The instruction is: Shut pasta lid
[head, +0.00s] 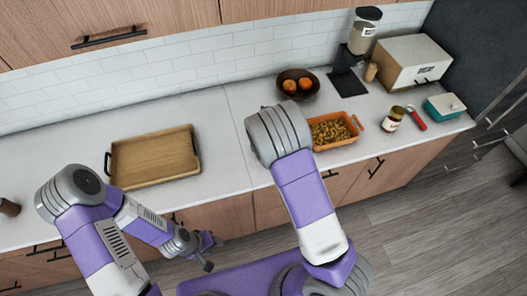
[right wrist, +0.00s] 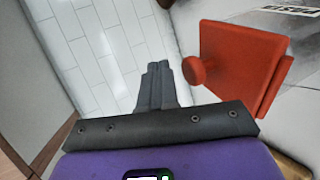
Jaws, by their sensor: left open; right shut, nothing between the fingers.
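The orange pasta dish (head: 333,145) stands open on the counter, filled with pasta, partly hidden by my right arm in the head view. In the right wrist view, an orange-red square lid (right wrist: 240,58) with a round knob appears to the right of my right gripper (right wrist: 157,75). That gripper is shut and empty, its fingertips beside the knob with a small gap in the picture. Whether they touch the lid is unclear. In the head view, the lid and right gripper are hidden behind my arm. My left gripper (head: 211,252) is open and empty, low in front of the cabinets.
A wooden tray (head: 152,160) lies on the left counter. A bowl of oranges (head: 298,84) and a coffee grinder (head: 357,50) stand behind the dish. A jar (head: 392,118), a red-handled item (head: 416,117), a teal box (head: 444,108) and a bread box (head: 405,66) are to the right.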

